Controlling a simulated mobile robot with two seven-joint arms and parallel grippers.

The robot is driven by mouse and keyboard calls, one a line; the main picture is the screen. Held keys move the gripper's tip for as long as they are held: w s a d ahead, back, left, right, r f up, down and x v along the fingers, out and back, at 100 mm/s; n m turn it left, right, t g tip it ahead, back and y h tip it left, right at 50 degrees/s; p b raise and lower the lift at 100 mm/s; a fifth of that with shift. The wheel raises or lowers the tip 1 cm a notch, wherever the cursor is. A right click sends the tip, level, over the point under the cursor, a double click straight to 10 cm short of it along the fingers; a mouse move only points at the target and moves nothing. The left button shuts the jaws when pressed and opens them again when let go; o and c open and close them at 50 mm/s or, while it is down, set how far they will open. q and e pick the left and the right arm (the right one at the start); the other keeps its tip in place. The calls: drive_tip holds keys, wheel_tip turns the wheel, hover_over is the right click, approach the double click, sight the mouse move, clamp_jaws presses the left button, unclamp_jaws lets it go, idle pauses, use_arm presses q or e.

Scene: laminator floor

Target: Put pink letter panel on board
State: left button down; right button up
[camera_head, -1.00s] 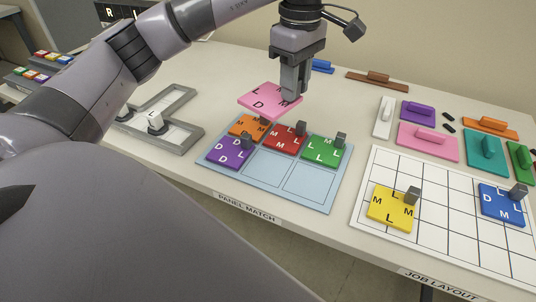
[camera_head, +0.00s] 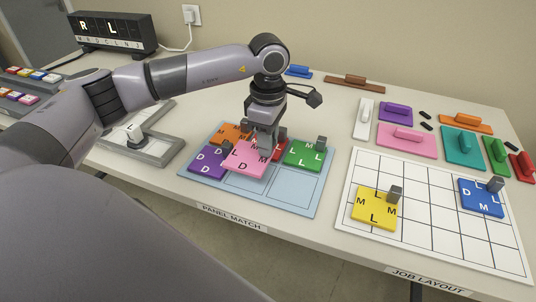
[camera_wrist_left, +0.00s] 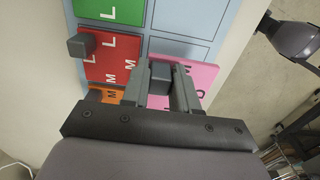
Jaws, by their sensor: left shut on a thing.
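My left gripper (camera_head: 265,142) is shut on the grey knob of the pink letter panel (camera_head: 245,160). In the head view the panel overlaps the purple panel (camera_head: 208,160) and hides most of the red panel (camera_head: 281,152). The light blue board (camera_head: 305,195), labelled PANEL MATCH, also carries an orange panel (camera_head: 230,133) and a green panel (camera_head: 305,155). In the left wrist view the pink panel (camera_wrist_left: 196,80) is beside the red panel (camera_wrist_left: 112,60), over the board's front row. I cannot tell whether it touches the board. My right gripper is not in view.
The white JOB LAYOUT grid (camera_head: 425,205) at the right holds a yellow panel (camera_head: 375,208) and a blue panel (camera_head: 480,197). Several coloured handled blocks lie behind it. A grey frame (camera_head: 145,145) lies left of the board. The board's front right cells are bare.

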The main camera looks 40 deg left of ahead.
use_arm(q)
wheel_tip(320, 180, down, 4)
drive_tip(key=shift+f, duration=0.25)
drive_tip(key=shift+f, duration=0.2)
drive_tip(key=c, duration=0.9)
unclamp_jaws()
drive_tip(key=shift+o, duration=0.2)
drive_tip(key=shift+r, duration=0.15)
